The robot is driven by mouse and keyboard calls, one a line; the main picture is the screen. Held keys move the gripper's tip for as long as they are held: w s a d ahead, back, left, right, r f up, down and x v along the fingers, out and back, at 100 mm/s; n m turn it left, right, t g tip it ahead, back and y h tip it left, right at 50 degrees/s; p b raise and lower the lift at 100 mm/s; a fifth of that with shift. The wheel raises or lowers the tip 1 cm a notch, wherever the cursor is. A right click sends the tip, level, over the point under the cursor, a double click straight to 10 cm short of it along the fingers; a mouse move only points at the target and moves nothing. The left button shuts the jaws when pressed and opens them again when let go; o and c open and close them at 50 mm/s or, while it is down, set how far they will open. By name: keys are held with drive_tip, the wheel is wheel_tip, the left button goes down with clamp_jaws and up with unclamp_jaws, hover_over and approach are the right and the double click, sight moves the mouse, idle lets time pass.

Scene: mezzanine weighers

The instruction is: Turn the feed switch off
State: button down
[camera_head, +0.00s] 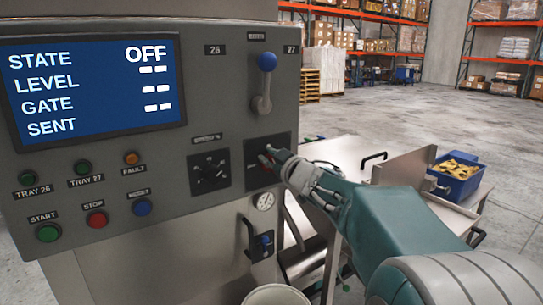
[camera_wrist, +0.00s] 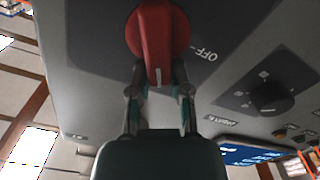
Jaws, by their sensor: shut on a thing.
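The red rotary switch (camera_wrist: 160,30), which I take for the feed switch, is on a dark plate of the grey control panel. In the wrist view "OFF" is printed beside it, and its handle's white mark points down towards my gripper. My gripper (camera_wrist: 160,88) is shut on the handle, one finger on each side. In the head view my gripper (camera_head: 268,157) reaches from the right and covers most of the red switch (camera_head: 264,166). The display (camera_head: 90,88) reads STATE OFF, with dashes on other lines.
A black dial (camera_head: 210,174) is left of the switch, and a blue-knobbed lever (camera_head: 264,85) is above it. Lamps and push buttons (camera_head: 97,219) are at the lower left. A steel table stands right of the panel, with a blue bin (camera_head: 456,185) beyond. Open floor lies behind.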

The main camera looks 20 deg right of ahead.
sight(260, 166)
drive_tip(key=f+n, duration=0.1)
drive_tip(key=n, duration=0.2)
drive_tip(key=f+n, duration=0.1)
drive_tip(key=n, duration=0.2)
drive_tip(key=a+n, duration=0.1)
drive_tip(key=n, duration=0.2)
drive_tip(key=shift+s+f+n, duration=0.15)
drive_tip(key=shift+f+n, duration=0.15)
drive_tip(key=shift+f, duration=0.1)
drive_tip(key=shift+f+n, duration=0.25)
drive_tip(key=shift+n, duration=1.05)
